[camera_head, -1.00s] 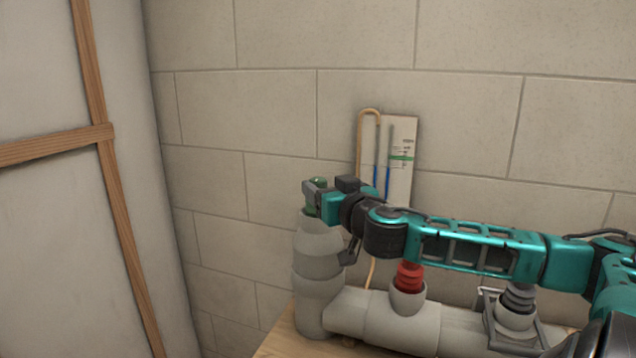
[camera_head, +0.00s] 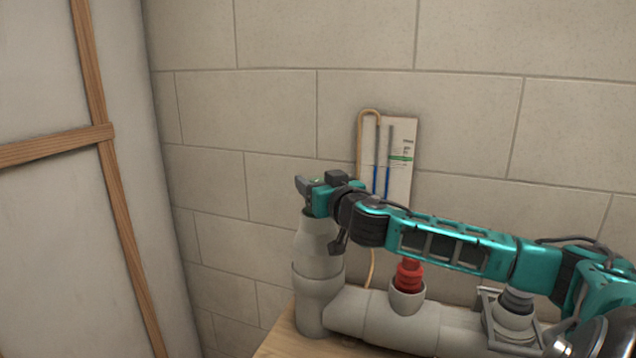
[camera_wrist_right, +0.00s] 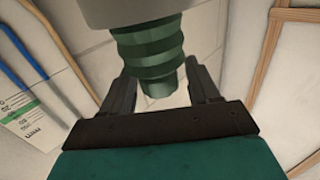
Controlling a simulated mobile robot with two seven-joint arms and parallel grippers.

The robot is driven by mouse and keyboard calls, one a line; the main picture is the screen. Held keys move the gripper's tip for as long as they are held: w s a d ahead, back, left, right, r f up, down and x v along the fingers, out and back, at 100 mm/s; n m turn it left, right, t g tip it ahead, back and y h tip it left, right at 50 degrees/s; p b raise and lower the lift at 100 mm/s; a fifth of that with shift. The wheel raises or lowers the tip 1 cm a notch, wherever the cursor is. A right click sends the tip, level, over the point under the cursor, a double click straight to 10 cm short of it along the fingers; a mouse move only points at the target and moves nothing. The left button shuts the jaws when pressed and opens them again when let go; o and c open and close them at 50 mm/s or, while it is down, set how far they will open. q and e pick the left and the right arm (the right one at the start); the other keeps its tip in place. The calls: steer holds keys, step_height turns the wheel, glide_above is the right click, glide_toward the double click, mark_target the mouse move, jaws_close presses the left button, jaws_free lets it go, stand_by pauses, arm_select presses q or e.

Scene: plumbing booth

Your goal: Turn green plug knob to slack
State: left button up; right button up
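The green plug knob (camera_wrist_right: 150,48) is ribbed and shows at the top middle of the right wrist view, below a grey pipe mouth (camera_wrist_right: 125,10). Its narrower tip sits between the two fingers of my right gripper (camera_wrist_right: 163,92). The fingers are apart, with a small gap showing on each side of the knob. In the head view my right gripper (camera_head: 309,186) is at the top of the upright grey pipe (camera_head: 316,250) and mostly hides the knob. My left gripper is in neither view.
A red ribbed plug (camera_head: 409,276) and a dark grey plug (camera_head: 517,299) sit in branches of the horizontal grey pipe (camera_head: 360,316), below my right arm. A white gauge board (camera_head: 403,130) with blue liquid tubes is on the block wall. A wood-framed panel (camera_head: 50,230) stands left.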

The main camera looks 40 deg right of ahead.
steer(key=c, duration=0.8)
steer(key=shift+c, duration=0.3)
